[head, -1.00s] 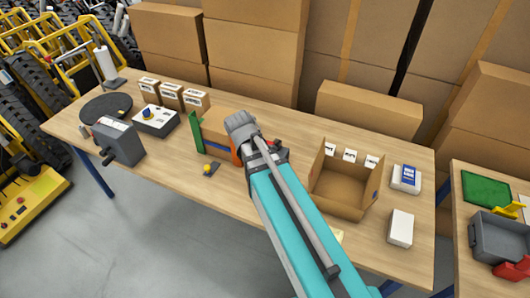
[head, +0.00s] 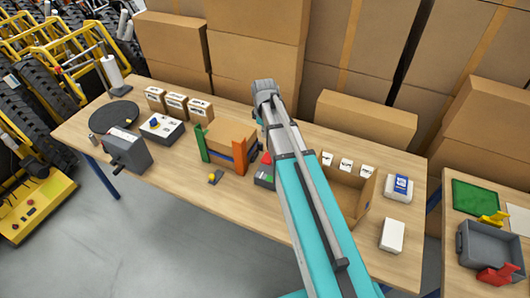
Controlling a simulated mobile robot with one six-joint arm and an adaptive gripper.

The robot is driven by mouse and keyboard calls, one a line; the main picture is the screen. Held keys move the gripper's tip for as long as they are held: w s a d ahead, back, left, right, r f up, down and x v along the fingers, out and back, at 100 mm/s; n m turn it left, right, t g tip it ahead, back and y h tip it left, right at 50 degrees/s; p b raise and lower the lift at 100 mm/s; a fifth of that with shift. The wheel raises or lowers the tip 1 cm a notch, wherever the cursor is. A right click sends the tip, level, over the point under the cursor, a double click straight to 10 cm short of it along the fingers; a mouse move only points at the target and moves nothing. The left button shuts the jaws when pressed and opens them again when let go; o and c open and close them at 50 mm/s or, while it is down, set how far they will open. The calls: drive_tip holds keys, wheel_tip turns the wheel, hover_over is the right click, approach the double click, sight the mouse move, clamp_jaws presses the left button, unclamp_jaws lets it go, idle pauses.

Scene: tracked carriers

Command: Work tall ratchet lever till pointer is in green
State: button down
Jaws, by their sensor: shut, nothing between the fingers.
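My arm reaches up from the bottom right in the head view. Its grey end with my gripper (head: 266,90) is above the back part of the workbench, and the fingertips are hard to make out. The gripper is shut and empty, apart from the things on the bench. I cannot clearly make out a tall ratchet lever, or a pointer with a green zone. A small grey base with a red part (head: 267,158) stands beside my arm, partly hidden by it.
On the workbench (head: 180,185) stand a grey box with a crank (head: 127,153), a white-topped box with a blue knob (head: 161,130), a cardboard block between green and orange posts (head: 233,134), an open carton (head: 364,205) and white boxes. Large cartons line the back.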

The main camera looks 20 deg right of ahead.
sight(265, 160)
drive_tip(key=shift+w+d+f, duration=0.1)
idle(0.6)
wheel_tip(265, 160, down, 14)
drive_tip(key=b, duration=1.4)
drive_tip(key=shift+r, duration=0.25)
drive_tip(key=shift+f, duration=0.2)
